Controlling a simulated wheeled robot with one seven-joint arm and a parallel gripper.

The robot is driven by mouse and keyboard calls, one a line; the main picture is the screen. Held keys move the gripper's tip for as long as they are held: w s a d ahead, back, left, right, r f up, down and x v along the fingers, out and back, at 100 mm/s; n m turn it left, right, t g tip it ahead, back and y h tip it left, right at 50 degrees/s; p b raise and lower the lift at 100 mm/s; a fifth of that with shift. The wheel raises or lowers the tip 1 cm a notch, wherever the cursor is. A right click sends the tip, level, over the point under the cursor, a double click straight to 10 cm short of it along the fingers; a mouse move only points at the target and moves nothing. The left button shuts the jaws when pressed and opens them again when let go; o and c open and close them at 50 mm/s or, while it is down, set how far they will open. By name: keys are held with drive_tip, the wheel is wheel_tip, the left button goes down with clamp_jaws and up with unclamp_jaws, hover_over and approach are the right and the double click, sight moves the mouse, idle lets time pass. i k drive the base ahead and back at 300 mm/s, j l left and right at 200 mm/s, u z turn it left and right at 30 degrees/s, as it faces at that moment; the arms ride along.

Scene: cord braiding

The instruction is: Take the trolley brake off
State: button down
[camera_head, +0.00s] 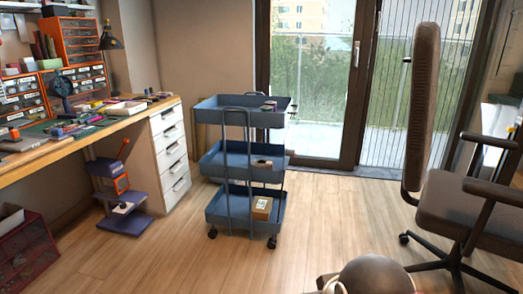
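A blue three-tier trolley (245,175) stands upright on the wooden floor in the middle of the view. It has raised handles at its near and far ends. Dark castors show under it, one at the near left (212,233) and one at the near right (272,242). The brake lever and its position are too small to make out. My gripper cannot be seen; only a rounded grey-brown part, probably of my arm, shows at the bottom edge, well short of the trolley.
A workbench (75,138) with a white drawer unit (170,155) stands left of the trolley. A brown office chair (455,200) stands at the right. A cardboard box (262,208) sits on the trolley's bottom tier. The floor (180,265) before the trolley is clear.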

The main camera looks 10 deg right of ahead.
sight(289, 153)
drive_tip(key=i+j+z, duration=0.15)
drive_tip(key=i+z, duration=0.25)
drive_tip(key=i, duration=0.25)
drive_tip(key=i+j+z, duration=0.45)
drive_tip(key=i, duration=0.2)
drive_tip(key=i+j+z, duration=0.4)
drive_tip(key=i+j, duration=0.1)
drive_tip(key=i, duration=0.1)
